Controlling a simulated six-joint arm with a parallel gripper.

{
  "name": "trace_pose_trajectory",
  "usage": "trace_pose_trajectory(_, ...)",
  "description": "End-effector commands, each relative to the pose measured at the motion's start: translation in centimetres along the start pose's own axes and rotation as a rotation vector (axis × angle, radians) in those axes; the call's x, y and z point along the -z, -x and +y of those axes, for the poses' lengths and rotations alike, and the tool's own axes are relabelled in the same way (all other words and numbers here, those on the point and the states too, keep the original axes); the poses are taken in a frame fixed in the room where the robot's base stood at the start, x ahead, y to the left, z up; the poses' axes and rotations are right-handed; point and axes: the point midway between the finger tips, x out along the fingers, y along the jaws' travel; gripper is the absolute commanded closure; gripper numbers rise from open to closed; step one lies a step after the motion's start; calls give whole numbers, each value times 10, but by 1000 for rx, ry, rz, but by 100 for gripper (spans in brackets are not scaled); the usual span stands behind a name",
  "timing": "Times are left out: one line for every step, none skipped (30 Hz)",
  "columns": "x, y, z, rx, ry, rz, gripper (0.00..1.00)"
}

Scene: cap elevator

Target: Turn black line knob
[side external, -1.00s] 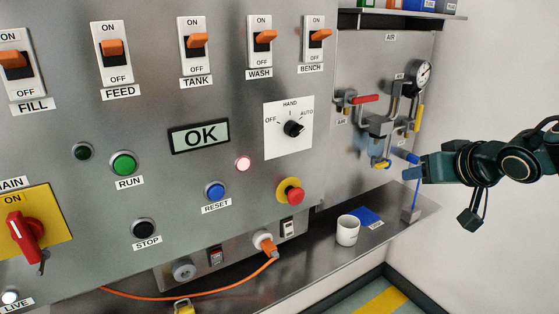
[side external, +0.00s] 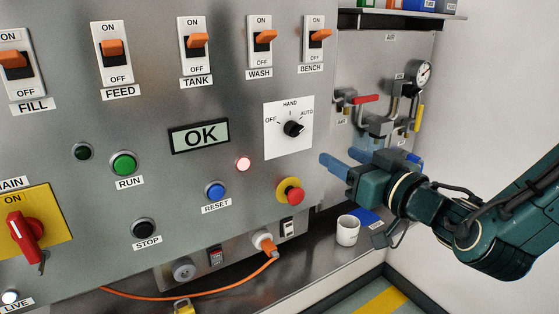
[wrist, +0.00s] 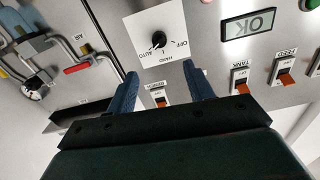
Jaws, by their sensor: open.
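The black knob (side external: 293,129) sits on a white plate (side external: 275,148) marked OFF, HAND and AUTO on the steel panel. Its pale mark appears to point toward AUTO. The knob also shows in the wrist view (wrist: 159,39), upside down, beyond the fingertips and roughly centred between them. My gripper (side external: 338,157) is open and empty, with two blue fingers. It is to the right of and below the knob in the side view, apart from it. It also shows in the wrist view (wrist: 160,72).
The red emergency button (side external: 294,195) is left of and below my gripper. Air piping with a red-handled valve (side external: 365,99) lies to the right. A white mug (side external: 348,230) stands on the ledge below. Orange-levered switches (side external: 262,36) line the panel above.

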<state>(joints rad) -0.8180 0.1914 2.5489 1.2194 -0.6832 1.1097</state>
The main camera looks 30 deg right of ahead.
Motion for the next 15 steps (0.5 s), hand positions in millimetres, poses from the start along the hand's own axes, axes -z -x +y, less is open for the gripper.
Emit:
trace_pose_trajectory(0,-1,0,-1,-1,0,48)
trace_pose_trajectory(0,-1,0,-2,-1,0,48)
trace_pose_trajectory(0,-2,1,-2,-1,0,48)
trace_pose_trajectory(0,-3,1,-3,0,0,48)
trace_pose_trajectory(0,-4,1,-3,0,-1,48)
trace_pose_trajectory(0,-6,1,-3,0,-1,48)
trace_pose_trajectory(0,-8,1,-3,-1,-1,48)
trace_pose_trajectory(0,-10,1,-4,-2,-1,48)
trace_pose_trajectory(0,-13,1,-5,-1,-1,48)
trace_pose_trajectory(0,-15,1,-5,-1,-2,48)
trace_pose_trajectory(0,-18,1,-5,-2,-2,48)
trace_pose_trajectory(0,-22,2,-6,-2,-1,48)
trace_pose_trajectory(0,-24,2,-5,-2,0,48)
trace_pose_trajectory(0,-28,2,-5,-2,1,48)
trace_pose_trajectory(0,-32,2,-6,-2,0,48)
